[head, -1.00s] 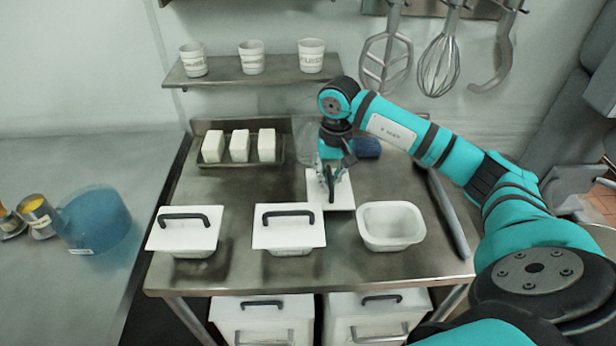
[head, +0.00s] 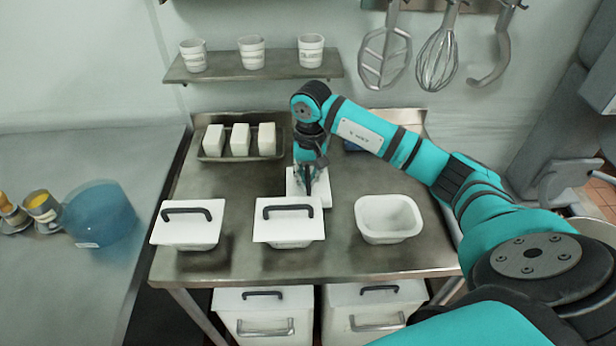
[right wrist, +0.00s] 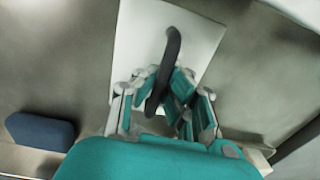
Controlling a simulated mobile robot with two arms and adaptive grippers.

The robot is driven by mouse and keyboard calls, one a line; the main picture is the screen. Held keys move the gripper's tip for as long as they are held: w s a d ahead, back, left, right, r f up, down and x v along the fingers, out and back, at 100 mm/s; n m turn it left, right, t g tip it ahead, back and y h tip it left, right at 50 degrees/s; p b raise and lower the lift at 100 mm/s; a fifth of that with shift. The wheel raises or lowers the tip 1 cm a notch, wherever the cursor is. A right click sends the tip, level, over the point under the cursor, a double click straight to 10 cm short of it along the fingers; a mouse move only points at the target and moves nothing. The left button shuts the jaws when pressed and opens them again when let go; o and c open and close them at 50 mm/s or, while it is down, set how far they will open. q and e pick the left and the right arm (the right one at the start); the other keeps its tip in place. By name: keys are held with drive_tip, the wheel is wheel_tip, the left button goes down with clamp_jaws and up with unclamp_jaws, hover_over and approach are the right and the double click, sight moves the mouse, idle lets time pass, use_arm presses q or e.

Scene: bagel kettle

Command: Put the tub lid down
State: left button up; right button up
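My right gripper (head: 309,190) is shut on the dark handle of a white tub lid (head: 325,196), behind the middle tub. In the right wrist view the fingers (right wrist: 165,98) close around the handle (right wrist: 172,48), and the flat white lid (right wrist: 200,45) spreads beyond them. I cannot tell whether the lid touches the table. The open white tub (head: 389,220) stands at the right with no lid on it. The left tub (head: 187,225) and the middle tub (head: 288,222) have lids with dark handles on. My left gripper is not in view.
A tray (head: 277,153) with three white blocks lies at the back left of the steel table (head: 235,262). A blue thing (right wrist: 42,131) lies at the back, partly hidden by my arm in the head view. Bare table surrounds the open tub.

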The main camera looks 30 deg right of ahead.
drive_tip(key=o, duration=0.5)
drive_tip(key=shift+r, duration=0.45)
drive_tip(key=r+b, duration=0.1)
drive_tip(key=r, duration=0.4)
drive_tip(key=r+b, duration=0.1)
drive_tip(key=r, duration=0.5)
drive_tip(key=shift+s+d+r, duration=0.1)
drive_tip(key=shift+d+r, duration=0.1)
drive_tip(key=shift+r, duration=0.05)
